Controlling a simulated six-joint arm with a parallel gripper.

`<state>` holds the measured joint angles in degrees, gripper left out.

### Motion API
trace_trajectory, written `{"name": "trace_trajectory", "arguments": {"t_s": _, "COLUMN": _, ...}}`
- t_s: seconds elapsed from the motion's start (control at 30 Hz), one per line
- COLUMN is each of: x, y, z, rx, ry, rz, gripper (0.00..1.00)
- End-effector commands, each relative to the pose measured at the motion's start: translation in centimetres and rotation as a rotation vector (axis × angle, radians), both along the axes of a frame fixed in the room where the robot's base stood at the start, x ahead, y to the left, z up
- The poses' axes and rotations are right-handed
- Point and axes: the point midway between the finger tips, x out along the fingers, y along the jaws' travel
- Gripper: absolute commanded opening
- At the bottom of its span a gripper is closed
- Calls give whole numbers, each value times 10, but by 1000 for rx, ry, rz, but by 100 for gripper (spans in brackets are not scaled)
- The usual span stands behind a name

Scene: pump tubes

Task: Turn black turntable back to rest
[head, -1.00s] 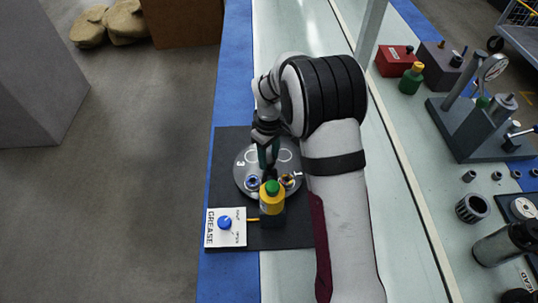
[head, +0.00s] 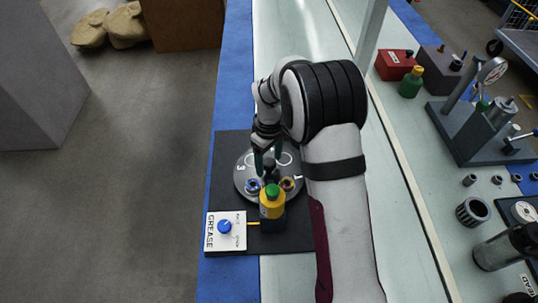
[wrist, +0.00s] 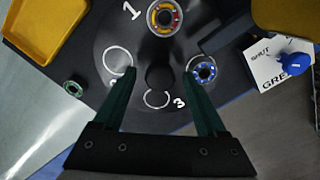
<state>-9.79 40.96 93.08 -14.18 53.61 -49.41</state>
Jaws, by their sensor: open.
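A yellow-and-red ring part (wrist: 164,17) and a blue ring part (wrist: 203,70) sit on the plate; the other two visible circles look empty. My gripper (wrist: 160,85) is open above the plate, its dark green fingers on either side of the knob and apart from it. In the head view my gripper (head: 267,160) partly covers the plate.
A white GREASE panel (head: 213,243) with a blue knob (head: 225,227) is front left. A yellow tray (wrist: 45,25) and a small green ring (wrist: 73,88) lie beside the plate.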

Motion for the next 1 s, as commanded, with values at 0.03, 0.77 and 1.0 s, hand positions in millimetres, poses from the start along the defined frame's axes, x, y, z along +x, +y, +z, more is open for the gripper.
{"name": "trace_trajectory", "arguments": {"t_s": 0.03, "x": 1, "y": 0, "z": 4, "rx": 1, "ry": -2, "rz": 0, "gripper": 74}}
{"name": "trace_trajectory", "arguments": {"t_s": 0.77, "x": 0, "y": 0, "z": 158, "rx": 1, "ry": -2, "rz": 0, "gripper": 74}}
{"name": "trace_trajectory", "arguments": {"t_s": 1.0, "x": 0, "y": 0, "z": 157, "rx": 1, "ry": -1, "rz": 0, "gripper": 74}}
